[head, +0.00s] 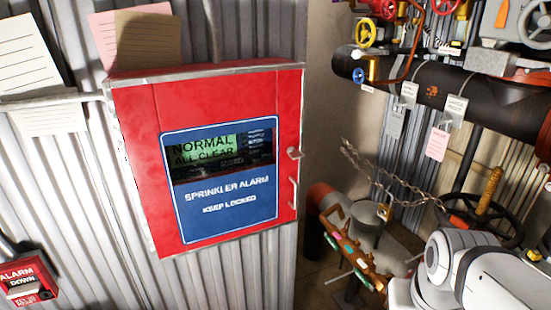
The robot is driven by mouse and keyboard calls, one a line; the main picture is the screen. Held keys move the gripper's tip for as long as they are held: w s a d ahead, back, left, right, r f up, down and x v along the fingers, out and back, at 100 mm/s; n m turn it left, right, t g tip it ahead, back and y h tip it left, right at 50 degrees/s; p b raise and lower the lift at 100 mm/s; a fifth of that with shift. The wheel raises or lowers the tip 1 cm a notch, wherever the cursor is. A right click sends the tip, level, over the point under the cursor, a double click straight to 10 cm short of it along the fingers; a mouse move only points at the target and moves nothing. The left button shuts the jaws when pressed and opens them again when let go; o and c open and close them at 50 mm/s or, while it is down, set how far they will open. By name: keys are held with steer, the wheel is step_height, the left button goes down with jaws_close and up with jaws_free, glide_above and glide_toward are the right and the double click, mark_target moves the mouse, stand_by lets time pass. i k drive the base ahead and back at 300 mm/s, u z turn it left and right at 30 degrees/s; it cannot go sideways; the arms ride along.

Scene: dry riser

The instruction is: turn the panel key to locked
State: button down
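The red sprinkler alarm panel (225,98) hangs on the corrugated wall at the left centre of the head view. Its door looks shut. A label (226,200) on it reads "SPRINKLER ALARM KEEP LOCKED", below a window (220,150) that shows "NORMAL ALL CLEAR". A small pale fitting (295,153) sticks out at the door's right edge; I cannot tell if it is the key or how it is turned. A thin handle-like piece shows below it. My white arm is at the lower right, apart from the panel. My gripper is not in view.
A red alarm box (26,283) is at the lower left. Paper notes (25,55) hang on the wall beside the panel. On the right are a black pipe (430,92) with valves and tags, a hanging chain (385,175) and a dark handwheel (505,212). Space before the panel looks clear.

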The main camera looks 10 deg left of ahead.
mark_target(294, 155)
steer(key=u, duration=0.75)
steer(key=k, duration=1.7)
steer(key=u, duration=0.35)
steer(key=i, duration=1)
steer(key=u, duration=0.05)
